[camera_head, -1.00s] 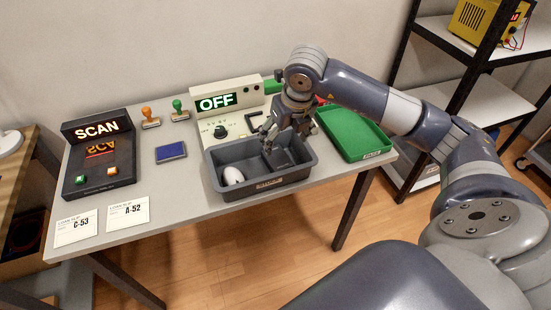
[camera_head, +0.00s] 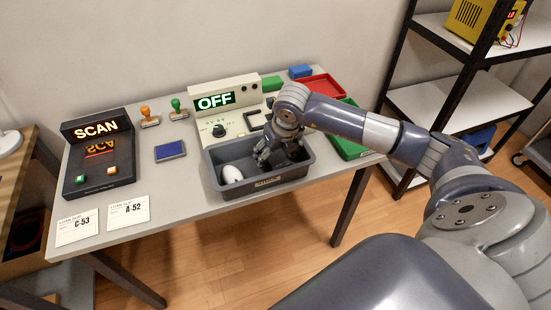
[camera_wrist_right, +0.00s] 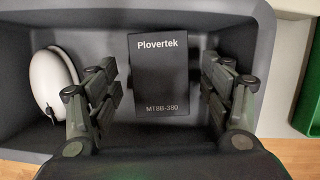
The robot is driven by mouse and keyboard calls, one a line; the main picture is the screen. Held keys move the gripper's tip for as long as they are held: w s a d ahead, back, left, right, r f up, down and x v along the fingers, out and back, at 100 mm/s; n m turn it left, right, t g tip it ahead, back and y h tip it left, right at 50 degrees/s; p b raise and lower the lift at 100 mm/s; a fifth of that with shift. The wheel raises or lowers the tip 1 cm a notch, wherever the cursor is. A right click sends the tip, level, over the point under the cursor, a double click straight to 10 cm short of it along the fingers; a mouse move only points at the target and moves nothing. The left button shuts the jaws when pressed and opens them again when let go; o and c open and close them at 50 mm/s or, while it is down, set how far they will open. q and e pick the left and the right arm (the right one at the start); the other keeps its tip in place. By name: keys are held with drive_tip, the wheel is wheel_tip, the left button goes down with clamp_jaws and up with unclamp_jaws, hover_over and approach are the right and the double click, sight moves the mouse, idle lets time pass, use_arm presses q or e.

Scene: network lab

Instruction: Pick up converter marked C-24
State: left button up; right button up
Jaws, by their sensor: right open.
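My right gripper (camera_head: 278,156) is open and points down into the grey bin (camera_head: 230,190) in the head view. In the right wrist view the fingers (camera_wrist_right: 160,75) stand on either side of the dark box, with gaps between. In the head view the gripper hides most of the box. My left gripper is not in view.
A white rounded object (camera_head: 232,174) with a cable lies at the bin's left. A panel reading OFF (camera_head: 225,101) stands behind the bin. A green tray (camera_head: 352,150) and red tray (camera_head: 318,88) lie right. A SCAN device (camera_head: 98,160) and paper slips (camera_head: 128,212) lie left.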

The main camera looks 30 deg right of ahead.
drive_tip(key=shift+f+b, duration=0.25)
drive_tip(key=shift+b, duration=0.15)
drive_tip(key=shift+c, duration=0.5)
drive_tip(key=c, duration=1.2)
